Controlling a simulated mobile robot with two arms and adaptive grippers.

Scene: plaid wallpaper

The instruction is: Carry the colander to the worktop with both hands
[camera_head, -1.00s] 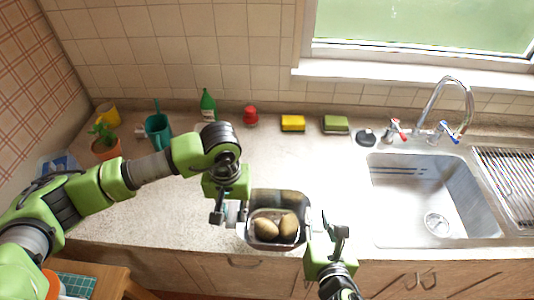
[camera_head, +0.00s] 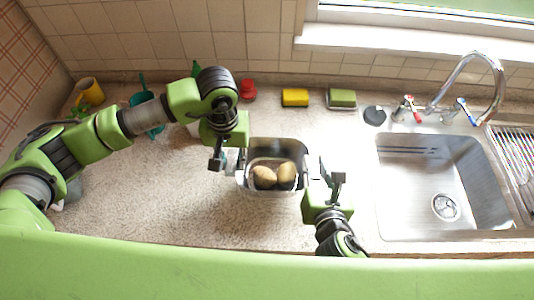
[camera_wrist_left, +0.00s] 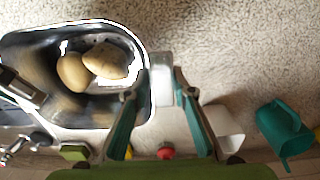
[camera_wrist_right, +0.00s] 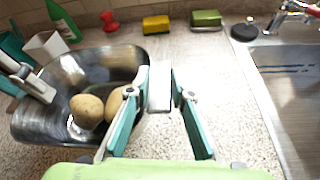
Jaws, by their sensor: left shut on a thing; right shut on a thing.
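The colander (camera_head: 262,150) is a shiny metal basin with two brown potatoes (camera_head: 264,178) in it. It is level, over the speckled worktop (camera_head: 150,205), left of the sink. I cannot tell whether its base touches the worktop. My left gripper (camera_head: 230,160) is shut on its left handle, which shows between the fingers in the left wrist view (camera_wrist_left: 160,75). My right gripper (camera_head: 327,178) is shut on its right handle, a flat metal tab in the right wrist view (camera_wrist_right: 159,88).
The sink (camera_head: 440,180) with its tap (camera_head: 490,85) is on the right. A yellow sponge (camera_head: 294,97), a green sponge (camera_head: 341,98) and a red object (camera_head: 247,89) stand along the back wall. A teal can (camera_head: 148,112) and a yellow mug (camera_head: 90,91) are at the back left.

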